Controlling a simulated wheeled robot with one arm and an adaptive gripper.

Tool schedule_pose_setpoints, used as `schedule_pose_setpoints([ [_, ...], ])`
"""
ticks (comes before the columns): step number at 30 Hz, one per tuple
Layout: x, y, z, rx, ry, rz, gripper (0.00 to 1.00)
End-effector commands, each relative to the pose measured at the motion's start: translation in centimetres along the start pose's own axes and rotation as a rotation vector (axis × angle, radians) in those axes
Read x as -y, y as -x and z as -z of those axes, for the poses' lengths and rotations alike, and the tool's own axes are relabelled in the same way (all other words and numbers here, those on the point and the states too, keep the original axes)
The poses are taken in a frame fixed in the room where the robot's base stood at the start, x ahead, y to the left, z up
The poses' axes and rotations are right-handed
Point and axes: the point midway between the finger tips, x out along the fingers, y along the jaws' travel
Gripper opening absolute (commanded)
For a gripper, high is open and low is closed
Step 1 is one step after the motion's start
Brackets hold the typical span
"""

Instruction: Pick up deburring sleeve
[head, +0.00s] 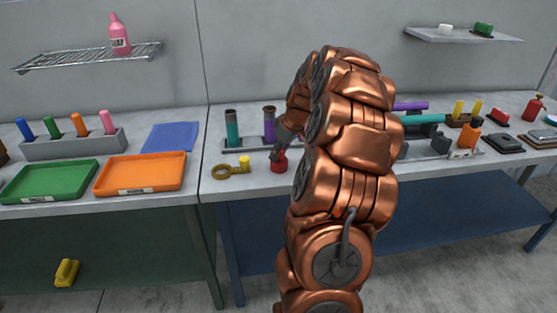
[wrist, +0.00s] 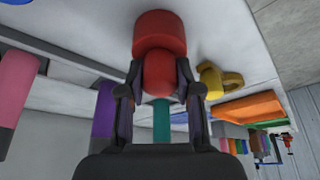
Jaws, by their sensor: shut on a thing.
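The red piece, which looks like the deburring sleeve (head: 279,164), is at the bench near its front edge, right of a yellow ring-shaped tool (head: 222,171). In the wrist view, the sleeve (wrist: 158,32) shows a wide red body and a narrower rounded red part. In the wrist view, my gripper's two dark fingers (wrist: 160,78) are shut on the narrower part, one on each side. I cannot tell whether the sleeve touches the bench.
A teal cylinder (head: 232,127) and a purple cylinder (head: 269,123) stand in a grey rack behind the sleeve. An orange tray (head: 140,186) and a green tray (head: 48,194) lie on the left bench. My arm hides part of the right bench.

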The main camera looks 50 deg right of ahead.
Motion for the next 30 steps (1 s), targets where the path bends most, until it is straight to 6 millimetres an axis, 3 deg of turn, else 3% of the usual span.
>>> schedule_pose_setpoints([
  [6, 0.0, 0.0, 0.0, 0.0, 0.0, 0.0, 0.03],
  [16, 0.0, 0.4, 0.2, -0.001, 0.0, 0.0, 0.03],
  [27, 0.0, 3.3, 1.4, -0.002, 0.001, -0.002, 0.03],
  [30, 0.1, 3.8, 0.6, -0.002, -0.001, 0.0, 0.03],
])
